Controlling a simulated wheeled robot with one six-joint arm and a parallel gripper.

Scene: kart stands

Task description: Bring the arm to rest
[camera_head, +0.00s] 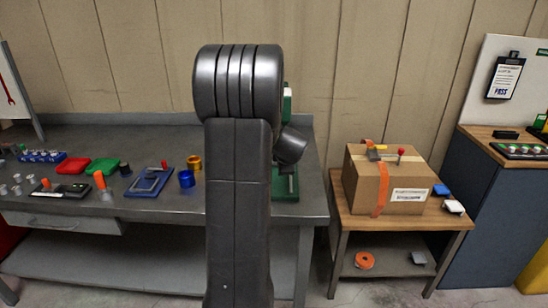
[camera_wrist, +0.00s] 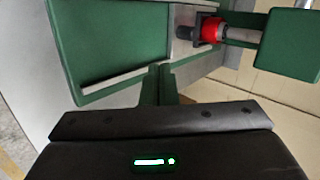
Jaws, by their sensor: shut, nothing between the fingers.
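My arm stands upright in the middle of the head view and folds over at the top. Its wrist end reaches down toward the bench behind it, mostly hidden by the arm itself. My gripper (camera_wrist: 162,120) shows at the bottom of the wrist view as a dark body with a green light. It is shut and empty. A green fixture (camera_wrist: 110,45) with a red ring (camera_wrist: 211,30) on a shaft lies beyond it in the wrist view. Part of that green fixture (camera_head: 286,188) shows behind my arm in the head view. I cannot tell the exact gap between them.
The grey workbench (camera_head: 150,225) holds red and green trays, a blue plate (camera_head: 150,181), and blue and yellow rings. A wooden side table (camera_head: 345,210) to the right bears a cardboard box (camera_head: 405,190). A dark blue cabinet (camera_head: 490,200) stands far right. A wall is behind.

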